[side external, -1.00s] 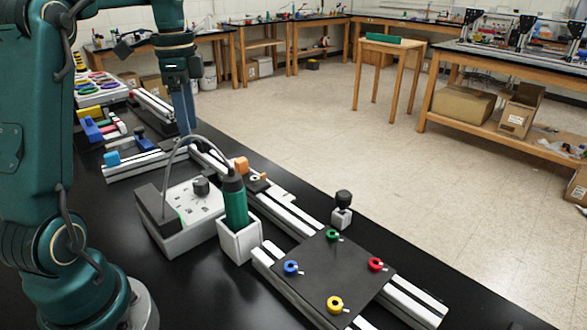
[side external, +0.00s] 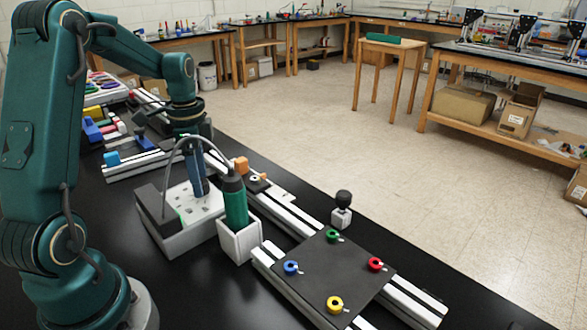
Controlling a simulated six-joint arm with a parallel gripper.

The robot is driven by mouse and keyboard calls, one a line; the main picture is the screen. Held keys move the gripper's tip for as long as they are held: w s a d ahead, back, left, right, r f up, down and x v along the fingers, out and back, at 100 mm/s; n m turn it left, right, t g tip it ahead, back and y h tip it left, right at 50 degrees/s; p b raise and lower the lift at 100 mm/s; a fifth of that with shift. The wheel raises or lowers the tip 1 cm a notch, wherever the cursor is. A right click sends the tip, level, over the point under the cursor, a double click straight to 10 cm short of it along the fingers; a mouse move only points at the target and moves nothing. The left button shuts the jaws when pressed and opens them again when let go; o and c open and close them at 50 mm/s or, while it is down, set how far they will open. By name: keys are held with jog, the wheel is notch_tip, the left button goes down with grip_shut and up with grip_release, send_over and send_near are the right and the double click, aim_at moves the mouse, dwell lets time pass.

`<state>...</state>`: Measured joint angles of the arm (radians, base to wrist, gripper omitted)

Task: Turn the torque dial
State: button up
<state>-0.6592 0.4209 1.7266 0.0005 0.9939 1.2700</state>
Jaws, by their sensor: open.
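The torque dial is a dark knob on the sloped face of the white control box (side external: 190,236); it is hidden in the side external view behind my gripper's fingers. My gripper (side external: 200,190) points down over the box's upper right face, at the dial's place, with its fingers open. I cannot tell whether the fingers touch the dial or stand around it.
A green screwdriver (side external: 235,204) stands in a white holder (side external: 240,243) just right of the box, its grey cable (side external: 180,142) arching close to my gripper. A dark plate (side external: 325,272) with coloured rings lies on rails at right. Blue and orange blocks lie behind.

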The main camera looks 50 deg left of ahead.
jog(key=shift+f, duration=0.2)
grip_shut()
